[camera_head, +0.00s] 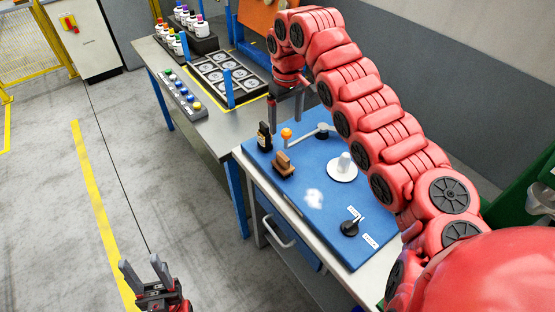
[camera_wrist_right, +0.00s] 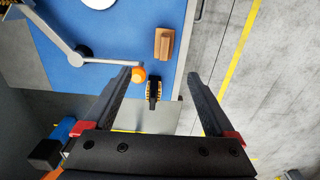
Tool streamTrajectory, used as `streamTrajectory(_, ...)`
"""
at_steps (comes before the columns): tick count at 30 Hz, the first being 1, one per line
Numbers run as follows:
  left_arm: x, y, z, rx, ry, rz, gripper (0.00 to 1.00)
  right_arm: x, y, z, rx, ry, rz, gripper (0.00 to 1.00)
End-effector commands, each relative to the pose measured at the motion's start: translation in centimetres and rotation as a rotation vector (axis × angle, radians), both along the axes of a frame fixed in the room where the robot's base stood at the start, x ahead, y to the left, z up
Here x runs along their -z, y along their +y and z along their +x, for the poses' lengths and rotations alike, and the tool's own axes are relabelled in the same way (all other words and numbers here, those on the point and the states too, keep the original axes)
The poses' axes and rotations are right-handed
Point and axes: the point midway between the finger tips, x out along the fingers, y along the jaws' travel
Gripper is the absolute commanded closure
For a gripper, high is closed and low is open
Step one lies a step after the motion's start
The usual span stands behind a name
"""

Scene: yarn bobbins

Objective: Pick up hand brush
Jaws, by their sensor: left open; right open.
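A brown wooden block with a lighter raised grip (camera_head: 284,163), which looks like the hand brush, lies on the blue mat near its front edge. In the right wrist view it shows (camera_wrist_right: 164,43) beyond the fingertips, towards the right finger. My right gripper (camera_head: 286,103) is open and empty above the mat's far left corner. It also shows in the right wrist view (camera_wrist_right: 159,75). My left gripper (camera_head: 140,263) is open and empty over the floor.
An orange-knobbed lever (camera_head: 287,133) is close to the block. A white spool on a round base (camera_head: 343,168), white fluff (camera_head: 314,199) and a black dial (camera_head: 349,228) share the blue mat (camera_head: 300,228).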

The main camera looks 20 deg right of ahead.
Motion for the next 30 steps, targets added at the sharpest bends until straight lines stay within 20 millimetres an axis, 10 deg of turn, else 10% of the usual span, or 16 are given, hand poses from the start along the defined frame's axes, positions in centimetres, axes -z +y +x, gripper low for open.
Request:
streamTrajectory(15, -4.2, 0.0, 0.0, 0.000, 0.000, 0.000, 0.50, 10.1, 0.1, -0.4, 0.001, 0.015, 0.001, 0.10)
streamTrajectory(30, -7.0, 0.0, 0.0, 0.000, 0.000, 0.000, 0.50, 15.9, 0.9, -0.4, -0.001, 0.005, 0.003, 0.10)
